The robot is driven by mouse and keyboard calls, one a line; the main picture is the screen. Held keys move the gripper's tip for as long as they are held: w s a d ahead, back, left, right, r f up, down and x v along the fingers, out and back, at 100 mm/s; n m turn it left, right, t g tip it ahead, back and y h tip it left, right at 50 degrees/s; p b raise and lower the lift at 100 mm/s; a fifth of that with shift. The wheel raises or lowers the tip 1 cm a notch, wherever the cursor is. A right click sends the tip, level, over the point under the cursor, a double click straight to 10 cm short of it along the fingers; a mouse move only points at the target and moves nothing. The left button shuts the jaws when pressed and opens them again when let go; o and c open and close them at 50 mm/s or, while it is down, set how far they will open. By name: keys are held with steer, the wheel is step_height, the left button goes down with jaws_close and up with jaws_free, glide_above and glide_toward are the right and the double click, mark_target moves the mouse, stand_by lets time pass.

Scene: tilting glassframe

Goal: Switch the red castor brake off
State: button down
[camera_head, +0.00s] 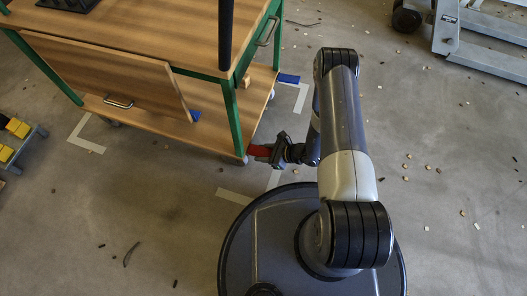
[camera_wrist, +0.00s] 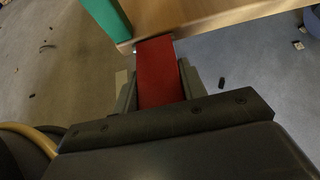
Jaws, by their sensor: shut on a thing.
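The red castor brake (camera_head: 260,151) sticks out at the bottom front corner of the wooden cart with green legs (camera_head: 158,127). My gripper (camera_head: 271,152) reaches it from the right in the head view. In the wrist view the red brake (camera_wrist: 158,72) is a flat red pedal lying between the two fingers of my gripper (camera_wrist: 158,90), which are shut on it. The pedal's far end meets the cart's lower board (camera_wrist: 195,15). Its near end is hidden behind my gripper's body. The castor wheel under the corner is mostly hidden, and I cannot tell the brake's position.
A grey metal frame (camera_head: 480,35) stands at the top right. Yellow items (camera_head: 15,128) sit at the left edge. The floor is mostly clear, with scattered small debris.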

stand_by(0.4)
steer(key=c, duration=0.8)
jaws_free()
steer(key=shift+c, duration=0.2)
steer(key=p+v, duration=0.3)
steer(key=v, duration=0.7)
steer(key=shift+d+r, duration=0.25)
steer(key=shift+r, duration=0.15)
steer(key=shift+s, duration=0.1)
steer(key=b+x, duration=0.3)
steer(key=x, duration=0.8)
steer(key=shift+d+f, duration=0.15)
